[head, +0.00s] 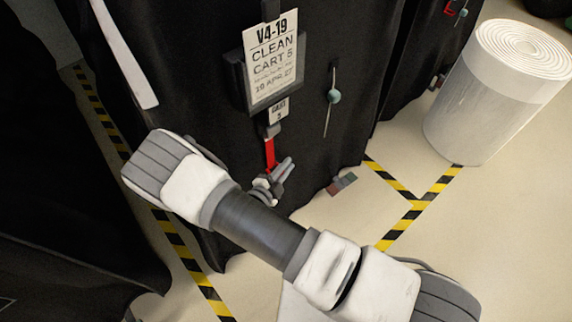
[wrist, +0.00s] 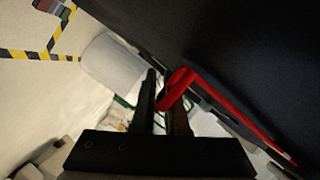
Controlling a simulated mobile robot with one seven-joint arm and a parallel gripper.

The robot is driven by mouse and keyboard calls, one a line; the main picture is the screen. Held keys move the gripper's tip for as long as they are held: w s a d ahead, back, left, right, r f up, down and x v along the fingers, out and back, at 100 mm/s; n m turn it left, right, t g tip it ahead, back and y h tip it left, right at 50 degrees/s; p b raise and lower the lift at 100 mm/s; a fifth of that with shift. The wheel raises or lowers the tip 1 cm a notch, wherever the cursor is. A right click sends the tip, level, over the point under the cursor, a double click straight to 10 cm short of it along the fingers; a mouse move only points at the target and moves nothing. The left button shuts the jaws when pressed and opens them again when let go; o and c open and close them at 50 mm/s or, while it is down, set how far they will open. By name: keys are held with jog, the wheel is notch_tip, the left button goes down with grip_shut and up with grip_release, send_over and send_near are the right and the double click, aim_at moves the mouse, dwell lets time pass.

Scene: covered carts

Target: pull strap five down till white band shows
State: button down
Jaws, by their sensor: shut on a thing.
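A red strap (head: 270,153) hangs from a dark buckle (head: 268,131) on the front of the black-covered cart, below a small tag (head: 278,111) reading cart 5. My gripper (head: 276,172) is at the strap's lower end, close to the cover. In the wrist view the red strap (wrist: 222,103) runs from the lower right up to my gripper (wrist: 165,92), where its end folds into a loop between the fingers. The gripper is shut on the strap. I make out no clear white band on the strap; the part between the fingers is partly hidden.
A large white roll (head: 490,95) stands at the right. Black-and-yellow tape (head: 405,225) marks the floor. Another black cover (head: 60,180) is at the left.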

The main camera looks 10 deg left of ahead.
jog(key=c, duration=0.9)
grip_release()
jog(key=shift+s, duration=0.1)
jog(key=p+v, duration=0.3)
jog(key=v, duration=1.4)
jog(key=shift+s, duration=0.15)
